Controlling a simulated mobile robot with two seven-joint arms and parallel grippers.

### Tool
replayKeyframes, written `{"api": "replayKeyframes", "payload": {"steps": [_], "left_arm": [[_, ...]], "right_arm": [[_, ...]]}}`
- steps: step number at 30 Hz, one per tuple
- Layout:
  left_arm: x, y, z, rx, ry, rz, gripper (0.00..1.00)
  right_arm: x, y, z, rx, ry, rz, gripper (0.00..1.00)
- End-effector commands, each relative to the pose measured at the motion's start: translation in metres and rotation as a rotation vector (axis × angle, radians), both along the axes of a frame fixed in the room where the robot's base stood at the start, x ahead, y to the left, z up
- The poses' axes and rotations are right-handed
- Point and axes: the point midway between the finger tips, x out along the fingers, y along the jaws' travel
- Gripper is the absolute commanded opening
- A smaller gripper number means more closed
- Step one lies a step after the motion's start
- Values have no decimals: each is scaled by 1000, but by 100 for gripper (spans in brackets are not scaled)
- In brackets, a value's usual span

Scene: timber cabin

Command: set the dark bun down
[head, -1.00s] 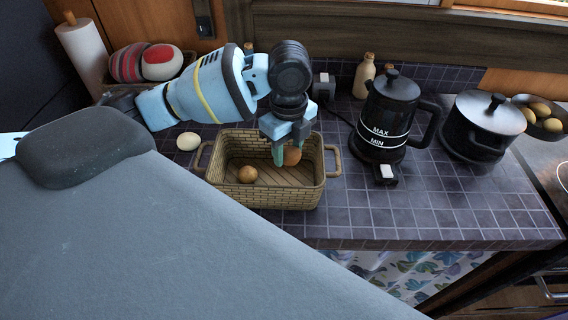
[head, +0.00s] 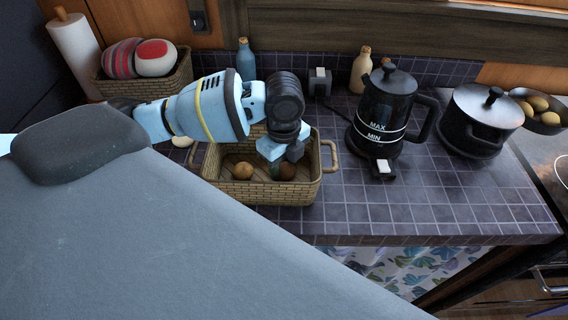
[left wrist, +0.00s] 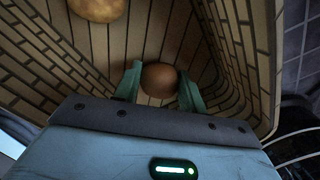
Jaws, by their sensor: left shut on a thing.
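The dark bun (left wrist: 159,80) is brown and round, and sits between the two green fingers of my left gripper (left wrist: 158,88) in the left wrist view. In the head view the dark bun (head: 286,172) shows low inside the wicker basket (head: 262,193), toward its right end. My left gripper (head: 279,170) reaches down into the basket and is shut on the bun. I cannot tell whether the bun touches the basket floor. A lighter bun (head: 242,170) lies in the basket to the left, apart from the gripper. My right gripper is not in view.
A black kettle (head: 384,115) and a black pot (head: 479,122) stand right of the basket. A pale round item (head: 183,141) lies left of it, partly hidden by my arm. Bottles stand at the back. The tiled counter (head: 430,205) is clear at front right.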

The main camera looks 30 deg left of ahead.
Motion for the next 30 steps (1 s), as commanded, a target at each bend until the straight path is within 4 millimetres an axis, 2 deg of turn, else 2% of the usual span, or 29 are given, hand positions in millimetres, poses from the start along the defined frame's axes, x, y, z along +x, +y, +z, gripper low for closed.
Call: {"api": "replayKeyframes", "payload": {"steps": [3,4,9,20,26,30], "left_arm": [[0,0,-3,0,1,0,18],[0,0,-3,0,0,0,43],[0,0,-3,0,0,0,62],[0,0,3,0,-2,0,62],[1,0,35,0,-6,-1,62],[1,0,64,-1,-7,-1,62]], "right_arm": [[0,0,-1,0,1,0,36],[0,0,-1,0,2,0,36],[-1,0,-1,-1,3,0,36],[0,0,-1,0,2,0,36],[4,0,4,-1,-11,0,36],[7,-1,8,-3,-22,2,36]]}}
